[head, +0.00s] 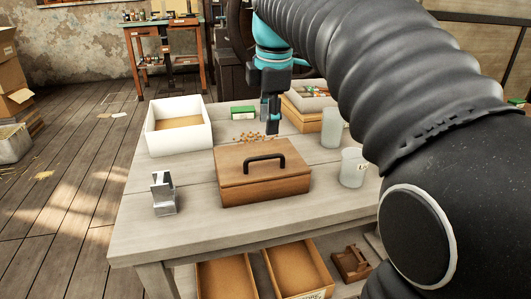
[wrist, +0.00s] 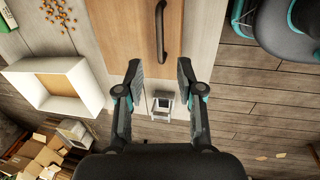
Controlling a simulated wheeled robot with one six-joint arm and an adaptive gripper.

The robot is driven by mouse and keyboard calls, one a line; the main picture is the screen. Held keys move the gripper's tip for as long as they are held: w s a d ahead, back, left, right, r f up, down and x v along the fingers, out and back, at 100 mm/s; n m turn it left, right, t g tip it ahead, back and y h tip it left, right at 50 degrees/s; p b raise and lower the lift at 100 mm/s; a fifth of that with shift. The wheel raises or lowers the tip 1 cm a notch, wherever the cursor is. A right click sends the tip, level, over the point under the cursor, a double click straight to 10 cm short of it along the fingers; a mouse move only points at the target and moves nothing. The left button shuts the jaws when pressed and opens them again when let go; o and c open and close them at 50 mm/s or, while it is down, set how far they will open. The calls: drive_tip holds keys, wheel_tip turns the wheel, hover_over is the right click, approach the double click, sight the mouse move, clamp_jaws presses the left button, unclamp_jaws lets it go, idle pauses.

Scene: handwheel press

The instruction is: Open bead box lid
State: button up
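The brown wooden bead box (head: 262,188) sits on the table with its lid (head: 235,160) down. A black arched handle (head: 264,158) stands on the lid. In the wrist view the box (wrist: 110,25) is at the top, its handle (wrist: 160,30) upright in the picture. My gripper (head: 272,122) points down and appears behind the box in the head view, apart from the handle. In the wrist view my gripper (wrist: 159,70) is open and empty, its fingers below the handle's near end in the picture. The box's inside is hidden.
Loose orange beads (head: 249,137) lie behind the box. A white open tray (head: 180,122) is at left, a metal stand (head: 163,194) at front left. Two pale cups (head: 352,168) stand right of the box. A green box (head: 242,112) lies behind.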

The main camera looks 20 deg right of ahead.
sight(267, 156)
drive_tip(key=f, duration=0.3)
drive_tip(key=w+f+b, duration=0.1)
drive_tip(key=f, duration=0.4)
drive_tip(key=shift+w+f+b, duration=0.35)
drive_tip(key=shift+f, duration=0.05)
clamp_jaws()
